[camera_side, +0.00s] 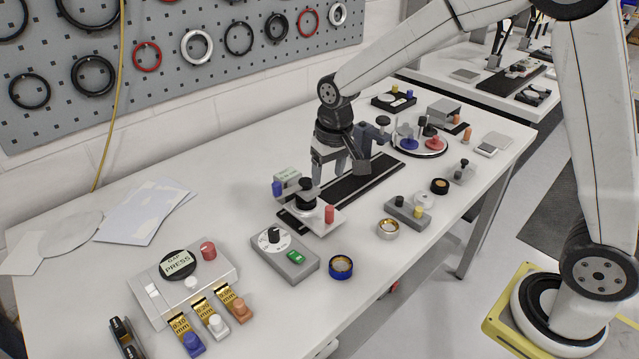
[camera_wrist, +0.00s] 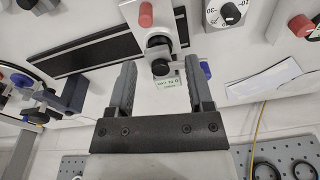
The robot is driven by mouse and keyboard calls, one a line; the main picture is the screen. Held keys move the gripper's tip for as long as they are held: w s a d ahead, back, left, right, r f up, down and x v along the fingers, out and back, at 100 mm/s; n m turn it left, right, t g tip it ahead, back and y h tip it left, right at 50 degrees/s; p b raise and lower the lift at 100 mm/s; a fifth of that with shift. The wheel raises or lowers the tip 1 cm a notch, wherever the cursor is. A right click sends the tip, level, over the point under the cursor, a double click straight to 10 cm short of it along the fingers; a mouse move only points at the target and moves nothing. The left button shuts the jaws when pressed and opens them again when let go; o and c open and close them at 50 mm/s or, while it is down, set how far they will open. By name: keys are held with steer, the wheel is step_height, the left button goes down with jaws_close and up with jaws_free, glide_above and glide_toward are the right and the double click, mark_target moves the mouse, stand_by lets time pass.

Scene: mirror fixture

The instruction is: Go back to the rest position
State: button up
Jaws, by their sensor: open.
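My gripper (camera_side: 338,176) hangs over the middle of the white table, above the black rail (camera_side: 368,183). A grey fixture (camera_side: 322,221) with a black knob, a red knob and a small labelled block sits at the rail's near end. My gripper is just behind and above it. In the wrist view my gripper (camera_wrist: 160,72) has its two fingers wide apart. The fixture's black knob (camera_wrist: 159,52) and green-lettered label (camera_wrist: 168,83) show between them. Nothing is held. I cannot tell from these views whether a finger touches the fixture.
A dial box (camera_side: 290,258) with a green switch and a gap press panel (camera_side: 184,281) stand in front. A round tray (camera_side: 424,152) with coloured knobs and a small control box (camera_side: 407,212) stand farther right. A pegboard (camera_side: 180,60) with rings lines the wall.

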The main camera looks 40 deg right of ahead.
steer(key=s+d+f, duration=0.1)
steer(key=s+d, duration=0.1)
steer(key=s, duration=0.6)
steer(key=s+d+f+n+t, duration=0.1)
steer(key=s+f, duration=0.1)
steer(key=s, duration=0.6)
steer(key=shift+s+d+f+n, duration=0.2)
steer(key=shift+d+n, duration=0.1)
steer(key=shift+d, duration=0.05)
